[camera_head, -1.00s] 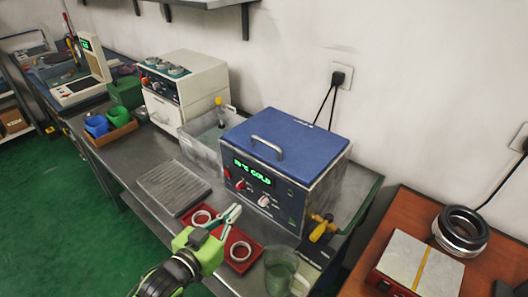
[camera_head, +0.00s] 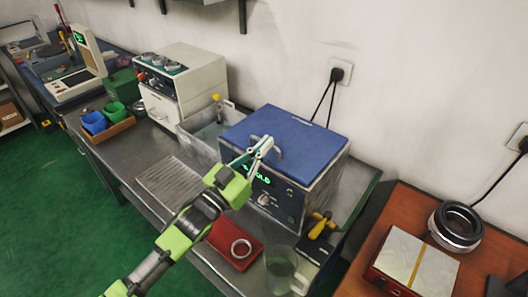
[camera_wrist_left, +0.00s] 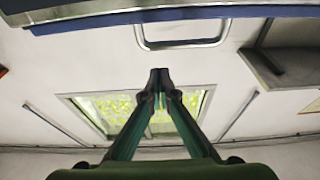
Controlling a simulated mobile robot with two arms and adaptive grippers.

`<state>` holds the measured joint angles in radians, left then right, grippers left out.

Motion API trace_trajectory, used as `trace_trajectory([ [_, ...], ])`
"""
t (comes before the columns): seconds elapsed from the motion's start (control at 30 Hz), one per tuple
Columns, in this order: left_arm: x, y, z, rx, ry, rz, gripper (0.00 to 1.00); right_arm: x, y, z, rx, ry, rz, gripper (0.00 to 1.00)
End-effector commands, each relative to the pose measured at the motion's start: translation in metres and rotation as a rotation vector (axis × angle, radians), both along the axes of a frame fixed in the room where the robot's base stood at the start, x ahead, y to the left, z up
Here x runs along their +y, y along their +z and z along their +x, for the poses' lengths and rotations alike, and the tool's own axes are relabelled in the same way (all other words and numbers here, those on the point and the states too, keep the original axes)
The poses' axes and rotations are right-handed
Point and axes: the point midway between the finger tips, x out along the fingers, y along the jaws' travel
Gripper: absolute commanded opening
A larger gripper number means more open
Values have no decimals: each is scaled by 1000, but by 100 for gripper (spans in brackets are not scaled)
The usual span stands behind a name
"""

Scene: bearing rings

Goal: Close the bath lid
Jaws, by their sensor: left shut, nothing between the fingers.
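The bath (camera_head: 285,201) is a box with a green display on its front, partly hidden by my gripper. Its blue lid (camera_head: 305,141) lies flat across the top and looks down. The lid's metal handle (camera_head: 280,151) is partly behind my left gripper (camera_head: 265,145). In the left wrist view the lid's blue edge (camera_wrist_left: 200,14) runs along the top, with the handle (camera_wrist_left: 182,45) below it. My left gripper's fingertips (camera_wrist_left: 158,75) are together there, empty and apart from the handle. My right gripper is not in view.
A clear basin (camera_head: 203,133) stands left of the bath. A red tray (camera_head: 232,248) with a ring (camera_head: 241,249) and a beaker (camera_head: 281,268) are at the bench front. A yellow-handled tool (camera_head: 320,229) lies at the bath's right. A grooved plate (camera_head: 170,180) lies left.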

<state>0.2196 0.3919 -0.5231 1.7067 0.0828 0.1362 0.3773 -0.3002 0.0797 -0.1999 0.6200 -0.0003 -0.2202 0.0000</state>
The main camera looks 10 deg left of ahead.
Motion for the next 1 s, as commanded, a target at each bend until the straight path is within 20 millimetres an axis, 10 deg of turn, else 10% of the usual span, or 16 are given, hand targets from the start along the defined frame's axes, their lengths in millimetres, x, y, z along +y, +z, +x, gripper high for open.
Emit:
trace_trajectory([
  [1.0,1,-69,-3,2,0,1,0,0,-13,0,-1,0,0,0],
])
